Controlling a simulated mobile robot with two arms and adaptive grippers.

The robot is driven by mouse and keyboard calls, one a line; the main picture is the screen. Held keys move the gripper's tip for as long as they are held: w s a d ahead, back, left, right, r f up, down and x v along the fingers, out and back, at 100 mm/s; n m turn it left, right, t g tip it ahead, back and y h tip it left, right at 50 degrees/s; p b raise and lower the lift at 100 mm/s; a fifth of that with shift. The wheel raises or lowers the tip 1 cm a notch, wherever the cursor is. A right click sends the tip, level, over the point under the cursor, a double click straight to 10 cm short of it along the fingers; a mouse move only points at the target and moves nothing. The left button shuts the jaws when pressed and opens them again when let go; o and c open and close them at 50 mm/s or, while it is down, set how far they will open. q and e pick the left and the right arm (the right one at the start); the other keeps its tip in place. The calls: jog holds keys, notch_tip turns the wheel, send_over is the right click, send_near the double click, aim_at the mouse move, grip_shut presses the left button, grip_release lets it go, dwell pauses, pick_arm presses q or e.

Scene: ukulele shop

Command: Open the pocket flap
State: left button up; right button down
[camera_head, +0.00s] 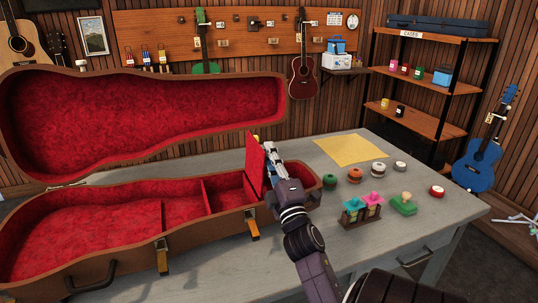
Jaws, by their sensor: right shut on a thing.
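The brown ukulele case (110,262) lies open on the table, with its red-lined lid raised behind it. The red pocket flap (254,166) stands up, nearly vertical, at the right part of the case's base. My right gripper (263,147) is shut on the flap near its upper edge. My gripper and wrist hide part of the pocket on the right. My left gripper is out of view.
The table's front right is clear.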

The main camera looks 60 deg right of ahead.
jog(key=c, duration=2)
grip_release()
jog(key=shift+f, duration=0.1)
jog(key=shift+o, duration=0.3)
jog(key=shift+s, duration=0.15)
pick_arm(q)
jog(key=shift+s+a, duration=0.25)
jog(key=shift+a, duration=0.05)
pick_arm(e)
jog(key=v, duration=0.7)
jog(key=shift+a, duration=0.15)
jog(key=shift+s+f, duration=0.15)
